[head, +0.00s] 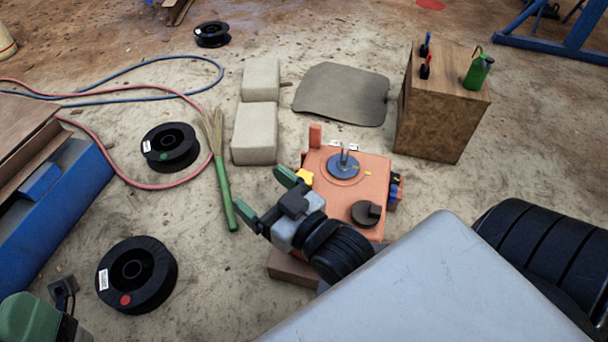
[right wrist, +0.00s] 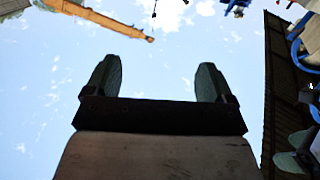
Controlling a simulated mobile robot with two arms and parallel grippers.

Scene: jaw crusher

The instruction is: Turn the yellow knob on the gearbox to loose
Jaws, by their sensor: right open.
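The orange gearbox (head: 377,172) sits in the middle of the head view, with a blue-grey disc on top and a dark round part at its near right corner. The yellow knob (head: 304,176) is on its left side, partly hidden by my right gripper. My right gripper (head: 265,195) is open, just left of the knob, its upper green fingertip close to the knob; I cannot tell whether they touch. In the right wrist view its two fingers (right wrist: 158,80) are apart with only sky between. A green part of my left gripper (head: 28,318) shows at the bottom left corner.
Pale blocks (head: 255,132) and a green-handled broom (head: 226,185) lie left of the gearbox. Black spools (head: 170,147) and a red hose (head: 100,152) are farther left. A wooden box (head: 440,115) with a green bottle (head: 478,72) stands behind right. A grey mat (head: 340,95) lies behind.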

